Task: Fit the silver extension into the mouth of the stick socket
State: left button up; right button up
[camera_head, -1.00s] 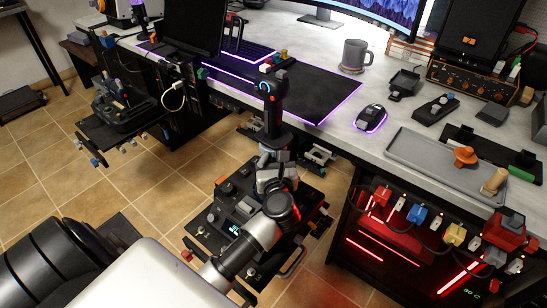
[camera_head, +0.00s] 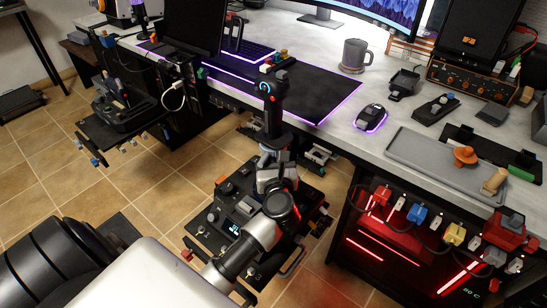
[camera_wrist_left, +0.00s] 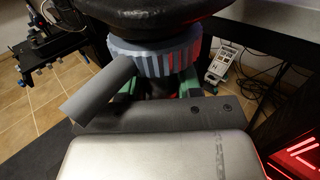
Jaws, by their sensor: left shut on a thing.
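A black joystick grip (camera_head: 268,92) with a lit blue ring stands upright above a dark round flange (camera_head: 272,136) in the head view. My left gripper (camera_head: 272,172) is just below that flange. In the left wrist view, the gripper (camera_wrist_left: 160,84), with green pads, is shut around a dark, mostly hidden part under a ribbed grey-blue collar (camera_wrist_left: 155,58). A plain grey cylinder (camera_wrist_left: 100,92) sticks out from beside the collar to the lower left. The socket mouth cannot be made out. My right gripper is out of view.
A control panel (camera_head: 222,217) with knobs and switches lies below the gripper. The desk (camera_head: 335,135) edge runs close on the right, with a grey tray (camera_head: 420,152), a mouse (camera_head: 370,118) and a mug (camera_head: 354,54) on top.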

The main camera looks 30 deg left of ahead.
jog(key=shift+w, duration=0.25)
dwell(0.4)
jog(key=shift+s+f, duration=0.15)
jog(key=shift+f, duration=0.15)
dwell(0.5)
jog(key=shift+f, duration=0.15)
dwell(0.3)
